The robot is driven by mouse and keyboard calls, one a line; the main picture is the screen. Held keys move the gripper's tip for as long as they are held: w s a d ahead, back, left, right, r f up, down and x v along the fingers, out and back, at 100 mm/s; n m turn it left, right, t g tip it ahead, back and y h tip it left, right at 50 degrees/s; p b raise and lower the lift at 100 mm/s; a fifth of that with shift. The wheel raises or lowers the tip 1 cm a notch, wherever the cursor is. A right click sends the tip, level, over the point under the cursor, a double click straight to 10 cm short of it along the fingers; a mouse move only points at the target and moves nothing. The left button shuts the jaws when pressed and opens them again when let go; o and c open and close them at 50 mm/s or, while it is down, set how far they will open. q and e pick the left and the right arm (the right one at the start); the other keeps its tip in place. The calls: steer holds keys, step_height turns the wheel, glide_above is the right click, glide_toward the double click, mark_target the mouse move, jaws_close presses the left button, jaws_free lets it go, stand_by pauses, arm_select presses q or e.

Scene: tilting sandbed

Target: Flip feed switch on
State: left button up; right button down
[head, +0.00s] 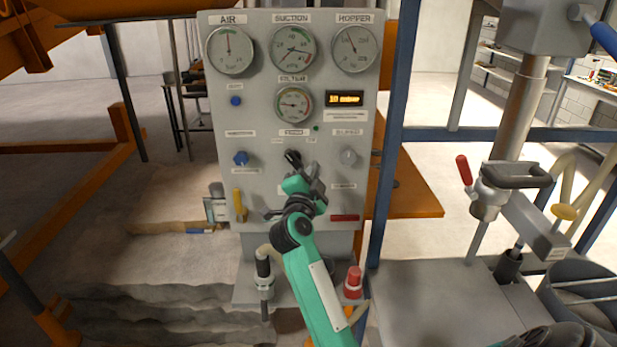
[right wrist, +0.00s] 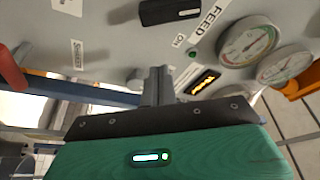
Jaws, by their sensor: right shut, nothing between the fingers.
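The grey control panel (head: 265,190) stands upright ahead, with gauges along its top. The feed switch (head: 292,157) is a black lever below the FEED label, tilted toward the upper left. In the right wrist view the black lever (right wrist: 170,11) lies at the top edge, beside the FEED and ON lettering. A small green lamp (head: 315,128) sits above and right of the lever. My right gripper (head: 313,172) is shut and empty, just below and right of the lever. Its closed fingertips (right wrist: 158,78) are close to the panel face; I cannot tell whether they touch it. My left gripper is out of view.
A blue knob (head: 241,158) is left of the switch and a grey knob (head: 348,157) right of it. A yellow handle (head: 239,205) is at the lower left. A red-capped fitting (head: 353,281) stands below the panel. A blue post (head: 390,130) rises beside its right edge.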

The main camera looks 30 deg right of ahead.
mark_target(310, 154)
steer(key=w, duration=0.3)
steer(key=w+d+f+p, duration=0.1)
steer(key=shift+w, duration=0.15)
steer(key=shift+w+a+f, duration=0.15)
steer(key=shift+a+f, duration=0.1)
steer(key=shift+a, duration=0.15)
steer(key=shift+d, duration=0.1)
